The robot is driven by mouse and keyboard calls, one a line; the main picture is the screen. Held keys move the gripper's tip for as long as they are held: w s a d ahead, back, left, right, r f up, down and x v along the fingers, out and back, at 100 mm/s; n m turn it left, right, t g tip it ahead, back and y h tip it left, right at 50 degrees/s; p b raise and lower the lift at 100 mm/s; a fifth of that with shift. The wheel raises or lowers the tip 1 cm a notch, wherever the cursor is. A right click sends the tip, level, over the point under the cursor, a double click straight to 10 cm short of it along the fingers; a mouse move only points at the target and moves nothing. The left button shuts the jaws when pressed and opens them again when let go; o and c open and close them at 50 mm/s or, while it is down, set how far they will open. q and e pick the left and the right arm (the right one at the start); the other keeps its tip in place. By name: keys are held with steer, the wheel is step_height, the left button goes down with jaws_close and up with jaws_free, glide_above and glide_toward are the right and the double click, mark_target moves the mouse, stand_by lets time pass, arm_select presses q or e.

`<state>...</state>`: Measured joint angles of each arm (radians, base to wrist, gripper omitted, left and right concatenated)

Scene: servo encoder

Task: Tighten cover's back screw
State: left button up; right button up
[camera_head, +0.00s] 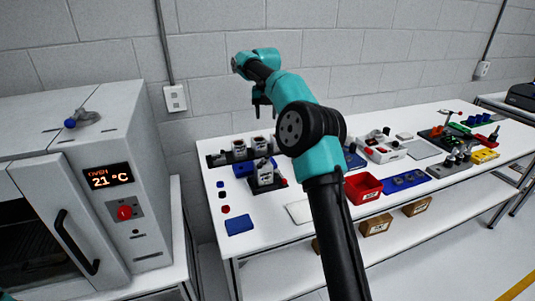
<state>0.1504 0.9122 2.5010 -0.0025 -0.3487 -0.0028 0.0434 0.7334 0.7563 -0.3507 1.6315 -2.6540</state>
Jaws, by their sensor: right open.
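My right arm rises from the bottom centre and bends over the white table (275,230). My right gripper (262,104) is open and empty, pointing down above the table's back left part. Below it, small grey-and-white units (239,147) stand in a dark rack. In front of the rack, a grey assembly (265,174) sits on a black base, partly beside my arm. The cover and its back screw are too small to tell apart here. My left gripper is out of the picture; only a bit of teal shows at the bottom left corner.
An oven (124,209) reading 21 °C stands at left. A red bin (362,188), blue tray (405,181), white box (381,148) and yellow block (485,156) lie right of my arm. A blue pad (239,225) lies front left. Cardboard boxes (376,225) sit on the lower shelf.

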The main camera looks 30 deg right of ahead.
mark_target(267, 155)
step_height(267, 155, down, 17)
steer(key=shift+r, duration=0.1)
stand_by(0.6)
jaws_close()
stand_by(0.3)
